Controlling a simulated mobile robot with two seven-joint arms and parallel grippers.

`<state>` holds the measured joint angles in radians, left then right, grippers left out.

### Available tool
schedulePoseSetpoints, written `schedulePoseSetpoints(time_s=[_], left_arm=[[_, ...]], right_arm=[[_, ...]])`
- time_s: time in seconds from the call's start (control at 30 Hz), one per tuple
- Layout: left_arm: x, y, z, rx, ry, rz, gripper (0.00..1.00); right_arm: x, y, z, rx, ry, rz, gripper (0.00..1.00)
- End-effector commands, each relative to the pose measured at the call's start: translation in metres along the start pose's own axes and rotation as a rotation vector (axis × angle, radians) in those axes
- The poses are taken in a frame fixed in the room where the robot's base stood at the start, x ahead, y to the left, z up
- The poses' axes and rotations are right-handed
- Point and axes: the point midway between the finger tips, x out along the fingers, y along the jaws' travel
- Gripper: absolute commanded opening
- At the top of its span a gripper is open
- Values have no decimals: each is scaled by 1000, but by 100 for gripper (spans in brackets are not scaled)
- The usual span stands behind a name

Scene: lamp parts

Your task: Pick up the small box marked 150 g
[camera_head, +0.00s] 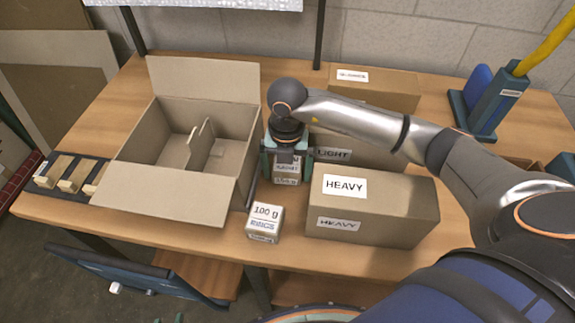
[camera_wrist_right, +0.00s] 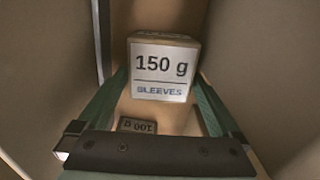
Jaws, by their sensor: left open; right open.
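The small box marked 150 g (camera_wrist_right: 165,68) shows its label in the right wrist view, between the two green fingers of my right gripper (camera_wrist_right: 162,85). The fingers are open, with a tip on either side of the box; I cannot tell whether they touch it. In the head view my right gripper (camera_head: 287,160) points down between the open carton and the LIGHT box, and a small labelled box (camera_head: 287,178) shows below and between its fingers, partly hidden. My left gripper is not in view.
A small box marked 100 g (camera_head: 264,222) stands nearer the table's front edge. A HEAVY box (camera_head: 372,205) and a LIGHT box (camera_head: 345,152) stand close on the right. An open carton with a divider (camera_head: 155,135) is close on the left. A slotted tray (camera_head: 70,174) lies far left.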

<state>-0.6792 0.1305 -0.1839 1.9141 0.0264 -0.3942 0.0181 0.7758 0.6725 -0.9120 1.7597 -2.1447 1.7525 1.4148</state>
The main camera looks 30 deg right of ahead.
Motion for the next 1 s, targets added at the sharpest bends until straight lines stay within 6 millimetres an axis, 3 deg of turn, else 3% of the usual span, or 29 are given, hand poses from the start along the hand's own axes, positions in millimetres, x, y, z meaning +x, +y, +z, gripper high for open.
schedulePoseSetpoints(time_s=[0.2,0.9,1.0], left_arm=[[0,0,0,0,0,0,50],[0,0,0,1,0,0,50],[0,0,0,1,0,0,50]], right_arm=[[1,0,0,-1,0,0,100],[0,0,0,-1,-1,1,21],[0,0,0,-1,-1,1,18]])
